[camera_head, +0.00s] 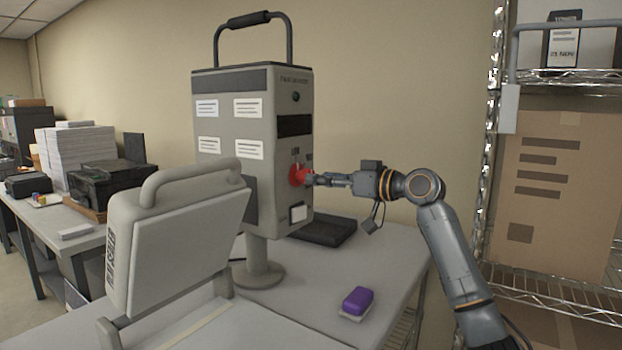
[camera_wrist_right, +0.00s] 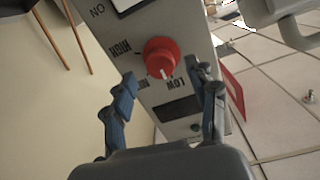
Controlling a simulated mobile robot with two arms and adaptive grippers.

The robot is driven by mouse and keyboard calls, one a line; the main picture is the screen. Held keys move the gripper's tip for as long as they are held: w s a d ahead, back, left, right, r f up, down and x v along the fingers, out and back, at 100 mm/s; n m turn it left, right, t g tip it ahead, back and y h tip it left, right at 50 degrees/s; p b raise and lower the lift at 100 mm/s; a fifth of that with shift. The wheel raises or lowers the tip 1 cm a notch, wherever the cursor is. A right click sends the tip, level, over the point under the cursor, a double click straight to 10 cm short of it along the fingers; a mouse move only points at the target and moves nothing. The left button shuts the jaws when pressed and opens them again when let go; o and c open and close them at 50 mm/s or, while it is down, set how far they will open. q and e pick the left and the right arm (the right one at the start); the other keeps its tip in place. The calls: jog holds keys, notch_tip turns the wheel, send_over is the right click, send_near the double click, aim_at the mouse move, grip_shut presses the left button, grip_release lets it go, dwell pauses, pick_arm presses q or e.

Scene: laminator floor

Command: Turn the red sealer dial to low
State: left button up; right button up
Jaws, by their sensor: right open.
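The red dial (camera_head: 298,175) is on the front face of the tall grey sealer (camera_head: 228,110). In the right wrist view the dial (camera_wrist_right: 160,55) shows close up, with printed labels HIGH, one starting MI, and LOW around it. Its white pointer mark sits between the MI label and LOW (camera_wrist_right: 176,83). My right gripper (camera_head: 311,179) is at the dial's front in the head view. In the wrist view its two fingers (camera_wrist_right: 161,80) are spread, with the dial between and just beyond the tips. I cannot tell whether they touch it. My left gripper is not in view.
A purple block (camera_head: 357,300) lies on the table (camera_head: 330,262) in front of the sealer. A dark flat tray (camera_head: 325,231) is beside the sealer's base. A grey tilted panel with a handle (camera_head: 180,235) stands at front left. A wire shelf with a cardboard box (camera_head: 560,190) is at right.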

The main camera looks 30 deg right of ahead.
jog(key=v, duration=0.7)
jog(key=shift+s, duration=0.3)
jog(key=shift+r, duration=0.1)
